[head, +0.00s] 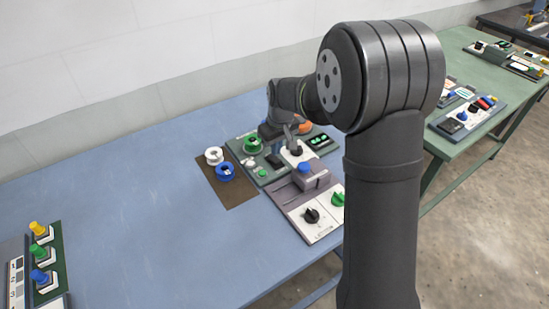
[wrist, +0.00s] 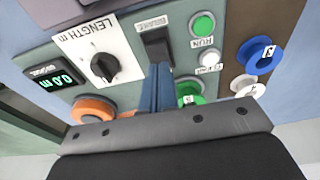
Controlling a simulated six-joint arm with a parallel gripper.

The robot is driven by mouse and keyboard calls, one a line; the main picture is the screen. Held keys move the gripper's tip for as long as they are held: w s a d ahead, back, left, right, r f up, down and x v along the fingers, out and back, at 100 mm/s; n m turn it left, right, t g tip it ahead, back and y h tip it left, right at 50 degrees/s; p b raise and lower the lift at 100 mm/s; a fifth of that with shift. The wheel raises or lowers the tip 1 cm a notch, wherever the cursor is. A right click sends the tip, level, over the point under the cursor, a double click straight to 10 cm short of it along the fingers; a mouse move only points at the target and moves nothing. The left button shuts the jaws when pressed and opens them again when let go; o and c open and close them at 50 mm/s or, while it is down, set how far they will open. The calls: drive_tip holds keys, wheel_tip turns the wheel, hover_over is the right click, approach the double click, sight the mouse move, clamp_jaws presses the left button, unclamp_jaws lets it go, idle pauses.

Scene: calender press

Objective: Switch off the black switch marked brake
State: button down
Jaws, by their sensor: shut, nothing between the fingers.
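The black brake switch (wrist: 156,44) sits on a grey-green panel in the wrist view, with the upside-down label BRAKE beside it. It also shows as a small dark block in the head view (head: 273,160). My gripper (wrist: 158,68) is shut and empty. Its blue-looking fingers point at the switch, and their tips overlap its near end in the wrist view. I cannot tell whether they touch it. In the head view my gripper (head: 289,133) hangs over the panel. Which way the switch is tipped is not clear.
Close by are the LENGTH dial (wrist: 104,66), a green RUN button (wrist: 203,25), a pale button (wrist: 209,59), a green knob (wrist: 190,91) and an orange knob (wrist: 94,108). Blue (head: 225,172) and white (head: 214,155) spools stand on a brown mat. The blue table's left-middle is clear.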

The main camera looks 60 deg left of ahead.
sight(276, 160)
drive_tip(key=shift+f, duration=1.3)
idle(0.9)
drive_tip(key=shift+r, duration=3.55)
drive_tip(key=shift+f, duration=0.1)
wheel_tip(276, 160, down, 7)
